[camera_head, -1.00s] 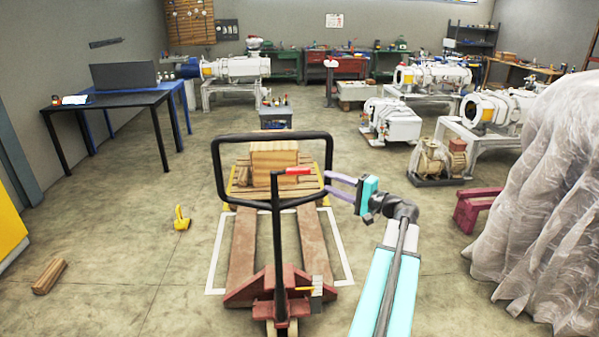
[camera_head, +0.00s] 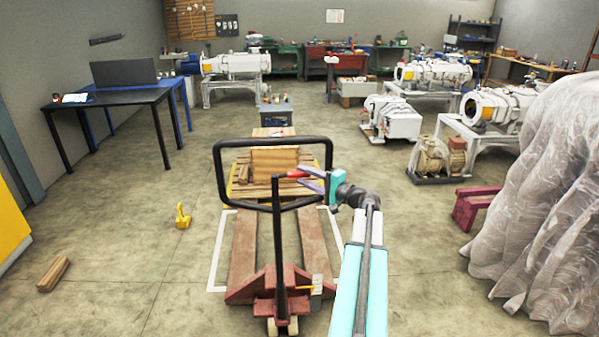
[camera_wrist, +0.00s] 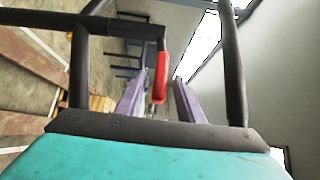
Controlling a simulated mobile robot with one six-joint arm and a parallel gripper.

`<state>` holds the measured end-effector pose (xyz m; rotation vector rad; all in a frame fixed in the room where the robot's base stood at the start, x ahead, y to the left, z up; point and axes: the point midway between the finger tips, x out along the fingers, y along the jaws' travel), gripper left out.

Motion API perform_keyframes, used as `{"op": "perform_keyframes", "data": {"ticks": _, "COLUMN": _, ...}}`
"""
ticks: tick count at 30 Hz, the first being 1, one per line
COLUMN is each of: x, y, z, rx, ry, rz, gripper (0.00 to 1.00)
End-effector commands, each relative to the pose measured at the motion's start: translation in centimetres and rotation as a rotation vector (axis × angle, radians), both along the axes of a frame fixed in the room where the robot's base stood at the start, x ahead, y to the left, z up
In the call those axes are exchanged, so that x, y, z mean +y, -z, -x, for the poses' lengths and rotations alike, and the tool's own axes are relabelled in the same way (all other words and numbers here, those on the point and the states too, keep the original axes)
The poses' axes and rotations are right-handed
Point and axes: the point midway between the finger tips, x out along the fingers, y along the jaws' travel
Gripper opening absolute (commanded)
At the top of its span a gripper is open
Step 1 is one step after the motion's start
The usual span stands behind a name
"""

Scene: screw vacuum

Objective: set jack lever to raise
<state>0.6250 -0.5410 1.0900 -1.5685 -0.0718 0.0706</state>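The pallet jack's black loop handle (camera_head: 216,180) stands upright in the middle of the head view, above its dark red base (camera_head: 262,287). The red jack lever (camera_head: 297,174) sits inside the loop at the top of the handle shaft. In the wrist view the red lever (camera_wrist: 160,76) lies between the two purple-grey fingers. My gripper (camera_head: 305,178) is open around the lever, with a finger on each side; it also shows in the wrist view (camera_wrist: 157,82). I cannot tell whether either finger touches the lever.
A wooden pallet with wooden blocks (camera_head: 275,163) stands beyond the handle. A yellow object (camera_head: 182,216) and a wood piece (camera_head: 53,273) lie on the floor at left. A plastic-wrapped bulk (camera_head: 545,210) stands at right. Open floor lies left of the jack.

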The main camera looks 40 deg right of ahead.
Motion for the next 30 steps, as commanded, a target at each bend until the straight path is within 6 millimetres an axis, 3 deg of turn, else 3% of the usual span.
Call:
{"op": "perform_keyframes", "data": {"ticks": 6, "x": 0.1, "y": -0.1, "z": -2.1, "rx": -0.001, "ry": 0.000, "rz": -0.001, "gripper": 0.34}}
{"op": "perform_keyframes", "data": {"ticks": 18, "x": 0.2, "y": 0.0, "z": -2.6, "rx": -0.001, "ry": 0.001, "rz": 0.000, "gripper": 0.34}}
{"op": "perform_keyframes", "data": {"ticks": 19, "x": 0.2, "y": 0.0, "z": -2.6, "rx": -0.001, "ry": 0.001, "rz": 0.000, "gripper": 0.33}}
{"op": "perform_keyframes", "data": {"ticks": 25, "x": 0.2, "y": 0.0, "z": -2.6, "rx": 0.000, "ry": 0.001, "rz": 0.000, "gripper": 0.00}}
{"op": "perform_keyframes", "data": {"ticks": 30, "x": 0.2, "y": 0.0, "z": -2.6, "rx": 0.000, "ry": 0.001, "rz": 0.000, "gripper": 0.00}}
